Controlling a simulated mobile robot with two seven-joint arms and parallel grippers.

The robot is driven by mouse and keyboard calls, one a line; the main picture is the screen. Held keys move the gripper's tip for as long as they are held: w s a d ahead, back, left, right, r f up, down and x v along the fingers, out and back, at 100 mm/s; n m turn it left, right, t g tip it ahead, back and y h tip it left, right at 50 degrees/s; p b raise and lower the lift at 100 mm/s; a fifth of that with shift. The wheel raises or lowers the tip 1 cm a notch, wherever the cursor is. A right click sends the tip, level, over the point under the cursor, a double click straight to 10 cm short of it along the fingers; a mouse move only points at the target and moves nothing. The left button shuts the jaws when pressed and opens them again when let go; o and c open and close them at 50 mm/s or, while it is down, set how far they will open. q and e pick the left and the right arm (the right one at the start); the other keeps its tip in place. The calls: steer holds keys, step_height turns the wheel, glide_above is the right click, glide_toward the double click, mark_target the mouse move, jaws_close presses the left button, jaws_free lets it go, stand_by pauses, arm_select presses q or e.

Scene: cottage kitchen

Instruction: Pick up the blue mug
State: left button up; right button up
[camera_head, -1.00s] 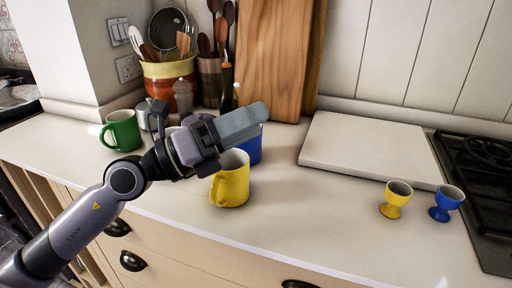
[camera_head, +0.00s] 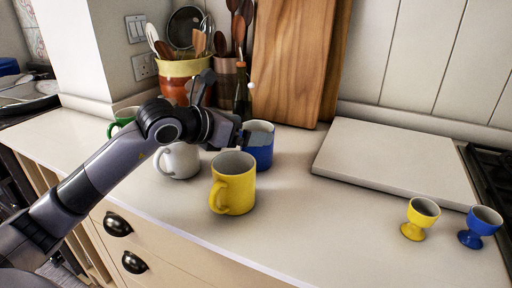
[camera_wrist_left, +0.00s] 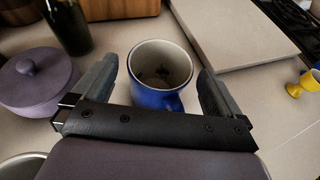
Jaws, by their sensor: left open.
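The blue mug (camera_head: 262,150) stands upright on the counter behind the yellow mug (camera_head: 235,188), partly hidden by my left gripper (camera_head: 250,138) in the head view. In the left wrist view the blue mug (camera_wrist_left: 157,75) sits between the two spread fingers of my left gripper (camera_wrist_left: 160,88). Its handle points toward the gripper's palm, and dark marks show inside it. The fingers are open, with one on each side of the mug; I cannot tell whether either touches it. My right gripper is not in view.
A white mug (camera_head: 180,160) stands left of the yellow mug. A green mug (camera_head: 122,122) is partly behind my arm. A lidded purple pot (camera_wrist_left: 38,80) and a dark bottle (camera_wrist_left: 68,25) are near the gripper. A pale board (camera_head: 395,160) and egg cups (camera_head: 420,218) lie right.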

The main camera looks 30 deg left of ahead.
mark_target(268, 130)
arm_select(q)
steer(key=shift+x, duration=1.6)
steer(key=c, duration=0.9)
steer(key=shift+r, duration=0.1)
steer(key=shift+c, duration=0.8)
steer(key=shift+r, duration=0.1)
